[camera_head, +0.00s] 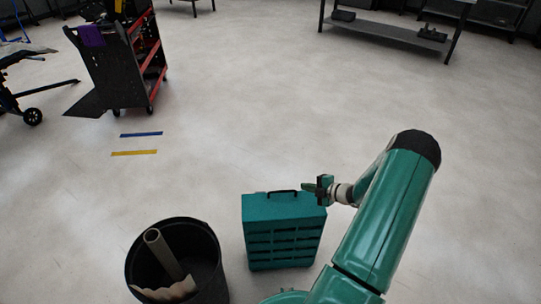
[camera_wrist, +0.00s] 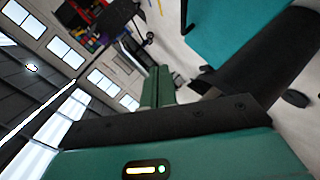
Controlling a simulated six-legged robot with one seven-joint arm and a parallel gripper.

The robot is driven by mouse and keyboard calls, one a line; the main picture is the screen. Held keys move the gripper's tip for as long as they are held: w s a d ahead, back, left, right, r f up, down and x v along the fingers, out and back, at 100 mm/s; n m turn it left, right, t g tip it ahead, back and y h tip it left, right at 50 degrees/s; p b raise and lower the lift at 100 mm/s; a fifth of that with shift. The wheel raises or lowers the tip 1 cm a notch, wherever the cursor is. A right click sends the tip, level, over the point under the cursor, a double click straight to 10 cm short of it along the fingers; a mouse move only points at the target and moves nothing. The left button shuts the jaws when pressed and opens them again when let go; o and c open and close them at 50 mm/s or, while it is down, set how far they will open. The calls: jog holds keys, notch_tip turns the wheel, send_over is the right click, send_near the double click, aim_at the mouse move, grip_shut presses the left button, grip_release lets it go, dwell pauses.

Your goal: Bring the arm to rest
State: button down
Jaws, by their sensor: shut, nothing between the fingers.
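My teal arm reaches up from the bottom right of the head view and bends back down at a black-capped joint. My gripper (camera_head: 318,187) is at its end, small and dark, pointing left. It is shut and empty. In the picture it overlaps the upper right edge of a teal case (camera_head: 284,211) with a black handle. I cannot tell whether they touch. The wrist view is tilted and filled mostly by teal and black parts close to the lens. The fingertips do not show clearly there.
A black bin (camera_head: 207,237) holding a tube (camera_head: 162,254) stands left of the case. A blue strip (camera_head: 141,134) and a yellow strip (camera_head: 134,153) lie on the floor. A black and red cart (camera_head: 112,65) is at upper left, a bench (camera_head: 388,31) at the back. The middle floor is clear.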

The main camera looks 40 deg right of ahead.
jog(key=w+a+r+n+g+y, duration=0.2)
jog(key=a+r+n+g, duration=0.1)
jog(key=a+r+n, duration=0.55)
jog(key=w+a+r+n+g+y, duration=0.1)
jog(key=w+a+r+n+g, duration=0.2)
jog(key=a+r+n, duration=0.6)
jog(key=s+a+r+n+g+h, duration=0.2)
jog(key=s+a+r+n+g, duration=0.15)
jog(key=a+r+n, duration=1)
jog(key=s+a+r+n+t+h, duration=0.1)
jog(key=s+a+r+n, duration=0.3)
jog(key=s+n, duration=0.4)
jog(key=s+a+r+n+t+h, duration=0.1)
jog(key=s+a+r+n+h, duration=0.3)
jog(key=s+n, duration=0.5)
jog(key=r+n, duration=0.2)
jog(key=n, duration=0.5)
jog(key=shift+a, duration=0.25)
jog(key=shift+t, duration=0.25)
